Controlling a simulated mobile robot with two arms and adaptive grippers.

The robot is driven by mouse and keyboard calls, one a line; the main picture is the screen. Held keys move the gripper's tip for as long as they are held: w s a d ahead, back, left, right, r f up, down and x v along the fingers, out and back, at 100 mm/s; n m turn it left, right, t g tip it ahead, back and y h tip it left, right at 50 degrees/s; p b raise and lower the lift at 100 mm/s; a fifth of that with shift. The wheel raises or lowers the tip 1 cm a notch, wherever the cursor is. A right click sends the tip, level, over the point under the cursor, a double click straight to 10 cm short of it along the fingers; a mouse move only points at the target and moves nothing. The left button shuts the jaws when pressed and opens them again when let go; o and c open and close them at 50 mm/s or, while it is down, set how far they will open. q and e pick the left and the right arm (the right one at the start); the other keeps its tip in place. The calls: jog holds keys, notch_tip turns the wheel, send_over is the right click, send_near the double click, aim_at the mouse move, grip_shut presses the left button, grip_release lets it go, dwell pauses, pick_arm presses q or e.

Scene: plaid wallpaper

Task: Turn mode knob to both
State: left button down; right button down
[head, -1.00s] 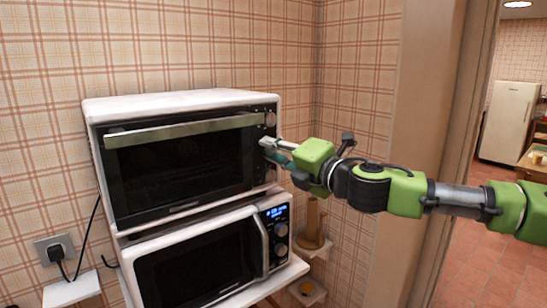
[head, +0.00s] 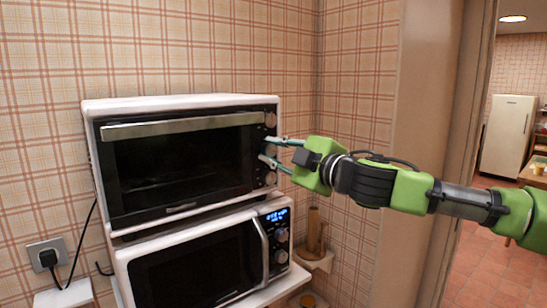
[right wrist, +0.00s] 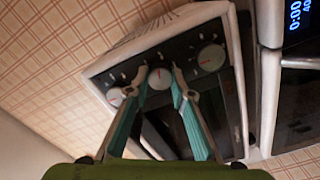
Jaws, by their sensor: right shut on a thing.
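The toaster oven (head: 98,160) has a white case and a dark front, with a column of knobs at its right edge. My right gripper (head: 266,149) reaches it from the right. In the right wrist view the gripper (right wrist: 160,75) has its fingertips on both sides of the middle knob (right wrist: 160,79), shut on it. The other two knobs show there too, the upper one (right wrist: 116,97) at the left and the lower one (right wrist: 211,57) at the right. The knob labels are too small to read. My left gripper is not in view.
A white microwave (head: 122,262) with a lit blue display stands right below the oven. A wooden stand (head: 313,232) is on a small shelf to the right. A wall socket (head: 47,254) with a black plug is at the left. A doorway opens at the far right.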

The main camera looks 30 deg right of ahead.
jog(key=m+b, duration=0.1)
jog(key=m, duration=0.2)
jog(key=shift+f+m, duration=0.1)
jog(key=shift+m, duration=0.3)
jog(key=m+b, duration=0.2)
jog(key=m, duration=0.1)
jog(key=shift+m, duration=0.3)
jog(key=m+b, duration=0.1)
jog(key=m, duration=0.2)
jog(key=shift+d+m, duration=0.1)
jog(key=shift+m, duration=0.2)
jog(key=shift+m+b, duration=0.85)
jog(key=shift+m, duration=0.75)
jog(key=c, duration=1.8)
grip_release()
jog(key=shift+s, duration=0.1)
jog(key=shift+s+d+r, duration=0.15)
jog(key=shift+s+r, duration=0.1)
jog(key=shift+s, duration=0.3)
jog(key=shift+s+d+f, duration=0.1)
jog(key=shift+s+d, duration=0.1)
jog(key=shift+s, duration=2.5)
jog(key=shift+s+d+f, duration=0.1)
jog(key=shift+s+d, duration=0.05)
jog(key=shift+s, duration=2.5)
